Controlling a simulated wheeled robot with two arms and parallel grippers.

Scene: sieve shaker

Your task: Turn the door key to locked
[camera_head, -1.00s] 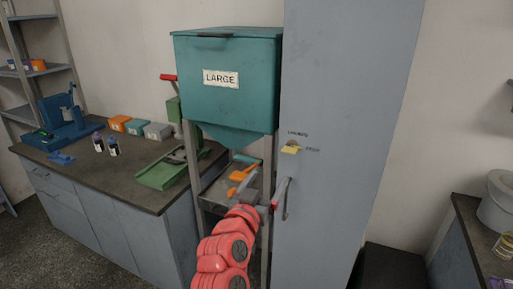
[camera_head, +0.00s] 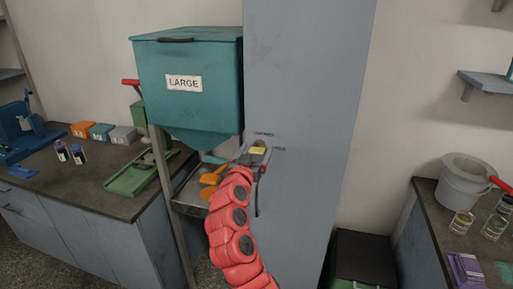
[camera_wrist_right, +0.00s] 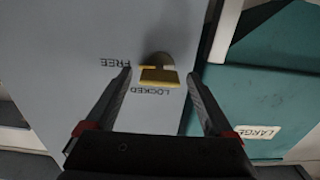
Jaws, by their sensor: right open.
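The yellow door key (camera_head: 258,150) sits in a round lock on the tall grey-blue cabinet door (camera_head: 300,90). A LOCKED label is above it and a FREE label to its right. The wrist view is turned over and shows the key (camera_wrist_right: 158,76) with its flat bow lying level, in line with FREE. My right gripper (camera_head: 252,162) is at the lock, and its fingers (camera_wrist_right: 158,82) are open on either side of the key, with visible gaps. Contact cannot be made out. My left gripper is not in view.
A teal hopper marked LARGE (camera_head: 184,83) stands close left of the cabinet. A dark door handle (camera_head: 257,197) is below the lock. A bench with a green tray (camera_head: 140,175) is at left. A counter with a grey bucket (camera_head: 465,180) is at right.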

